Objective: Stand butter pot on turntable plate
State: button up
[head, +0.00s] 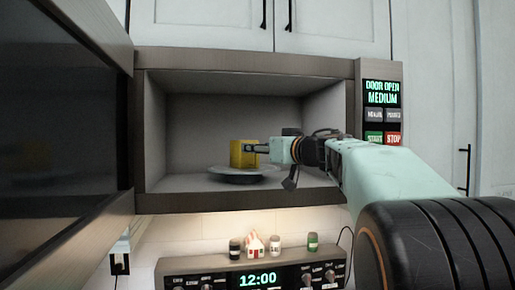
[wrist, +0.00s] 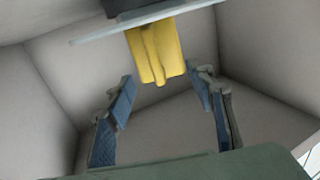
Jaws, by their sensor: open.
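The butter pot (head: 243,153) is a yellow block-like thing inside the open microwave. It appears to stand upright on the round grey turntable plate (head: 240,178). In the wrist view the yellow pot (wrist: 156,52) shows beyond my fingertips, against the pale plate edge (wrist: 165,24). My gripper (head: 262,148) reaches into the microwave from the right, close to the pot's right side in the head view. In the wrist view my gripper (wrist: 165,90) has its blue-padded fingers spread wide, with nothing between the pads. The pot's far side is hidden.
The microwave cavity (head: 190,110) surrounds my gripper with close walls. Its dark door (head: 55,120) hangs open at the left. The control panel (head: 383,112) reads "DOOR OPEN MEDIUM". Below, several small shakers and a little house (head: 254,244) stand on the stove's back panel (head: 215,278).

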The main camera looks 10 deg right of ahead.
jog(key=p+v, duration=0.1)
jog(key=v, duration=0.4)
jog(key=shift+d, duration=0.1)
dwell(0.4)
dwell(0.4)
